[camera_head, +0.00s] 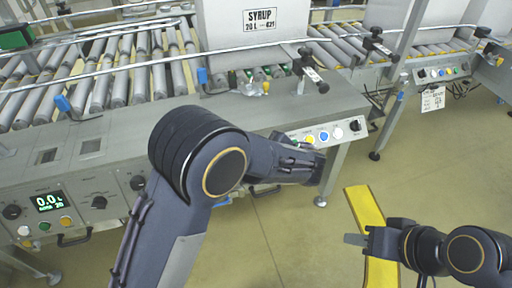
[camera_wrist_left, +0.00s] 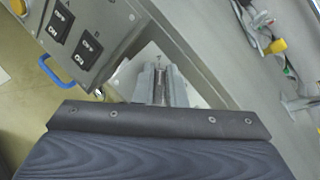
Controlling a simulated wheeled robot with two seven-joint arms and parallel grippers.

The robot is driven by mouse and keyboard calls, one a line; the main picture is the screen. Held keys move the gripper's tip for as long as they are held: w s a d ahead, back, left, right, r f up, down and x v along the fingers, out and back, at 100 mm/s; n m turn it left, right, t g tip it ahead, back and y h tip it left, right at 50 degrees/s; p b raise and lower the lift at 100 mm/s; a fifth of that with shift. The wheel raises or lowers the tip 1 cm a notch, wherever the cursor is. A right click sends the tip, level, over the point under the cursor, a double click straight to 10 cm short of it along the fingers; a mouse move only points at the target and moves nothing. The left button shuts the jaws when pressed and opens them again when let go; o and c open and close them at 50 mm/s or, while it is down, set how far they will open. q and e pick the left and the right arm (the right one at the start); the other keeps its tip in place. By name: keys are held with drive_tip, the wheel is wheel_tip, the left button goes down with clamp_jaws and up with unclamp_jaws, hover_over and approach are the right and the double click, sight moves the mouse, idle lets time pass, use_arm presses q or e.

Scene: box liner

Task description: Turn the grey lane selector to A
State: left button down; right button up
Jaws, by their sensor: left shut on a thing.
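In the left wrist view my left gripper (camera_wrist_left: 161,86) is shut on a narrow grey piece between its fingers, in front of a pale plate on the machine side. This fits the grey lane selector, but the fingers cover most of it and its setting cannot be read. In the head view my left arm reaches across to the right, its hand just below the button panel (camera_head: 323,136); its fingertips are not clear there. My right gripper (camera_head: 356,240) is over a yellow floor strip, away from the machine. I see nothing in it, and its finger gap is not clear.
Two OFF/ON switches (camera_wrist_left: 62,24) and a blue handle (camera_wrist_left: 55,70) lie left of the fingers. A black knob (camera_head: 355,125) is on the button panel. A SYRUP carton (camera_head: 225,45) stands on the roller conveyor (camera_head: 100,90). The floor at right is open.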

use_arm(q)
drive_tip(key=shift+s+d+f+g, duration=0.2)
drive_tip(key=shift+f+g, duration=0.1)
drive_tip(key=shift+f, duration=0.1)
drive_tip(key=c, duration=1.6)
unclamp_jaws()
drive_tip(key=shift+o, duration=0.6)
drive_tip(key=shift+w+r, duration=0.1)
drive_tip(key=shift+w+a+r, duration=0.1)
drive_tip(key=shift+a, duration=0.05)
drive_tip(key=shift+s+d+r, duration=0.2)
drive_tip(key=shift+r, duration=0.05)
drive_tip(key=p+v, duration=0.2)
drive_tip(key=v, duration=0.5)
drive_tip(key=shift+s+f, duration=0.1)
drive_tip(key=shift+s, duration=0.05)
